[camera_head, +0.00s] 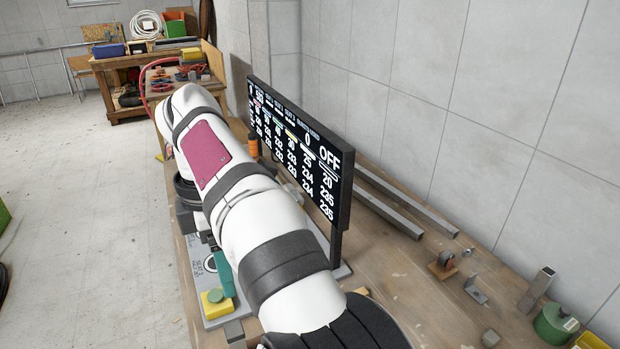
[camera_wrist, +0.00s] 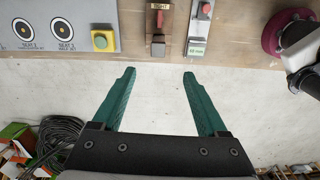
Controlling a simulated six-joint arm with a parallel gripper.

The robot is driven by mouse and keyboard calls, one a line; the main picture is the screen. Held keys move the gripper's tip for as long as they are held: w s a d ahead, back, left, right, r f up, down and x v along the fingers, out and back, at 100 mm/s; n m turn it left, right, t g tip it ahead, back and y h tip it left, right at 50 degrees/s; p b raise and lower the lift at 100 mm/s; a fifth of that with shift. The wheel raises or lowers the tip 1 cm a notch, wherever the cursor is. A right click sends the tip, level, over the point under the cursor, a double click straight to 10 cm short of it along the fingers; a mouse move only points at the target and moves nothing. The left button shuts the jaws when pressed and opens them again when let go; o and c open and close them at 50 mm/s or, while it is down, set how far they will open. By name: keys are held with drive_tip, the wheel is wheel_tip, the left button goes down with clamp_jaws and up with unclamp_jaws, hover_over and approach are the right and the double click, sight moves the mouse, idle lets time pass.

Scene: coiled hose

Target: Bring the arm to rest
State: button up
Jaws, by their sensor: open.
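My gripper (camera_wrist: 158,73) shows in the wrist view with its two teal fingers spread wide and nothing between them. The fingertips are over pale floor in that picture, just below the edge of the wooden bench (camera_wrist: 250,55), touching nothing that I can see. In the head view my white arm reaches along the bench (camera_head: 395,265) and hides much of it. A teal part shows beside the arm, near a yellow box with a green button (camera_head: 216,303); most of my gripper is hidden there.
A black display board (camera_head: 300,150) reading OFF stands close beside my arm, before the tiled wall. The wrist view shows a target plate (camera_wrist: 45,25), a red-lever switch (camera_wrist: 158,35) and a coiled dark hose (camera_wrist: 62,140). Open floor (camera_head: 75,190) lies left.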

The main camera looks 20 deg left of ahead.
drive_tip(key=s+d+m, duration=0.3)
drive_tip(key=d+m, duration=1.2)
drive_tip(key=d, duration=0.6)
drive_tip(key=s+d+f+m+y, duration=0.1)
drive_tip(key=s+d+f+m, duration=0.9)
drive_tip(key=m, duration=0.7)
drive_tip(key=s, duration=0.3)
drive_tip(key=shift+s+d+f+y, duration=0.25)
drive_tip(key=shift+s+d+y, duration=0.05)
drive_tip(key=shift+d+y, duration=0.1)
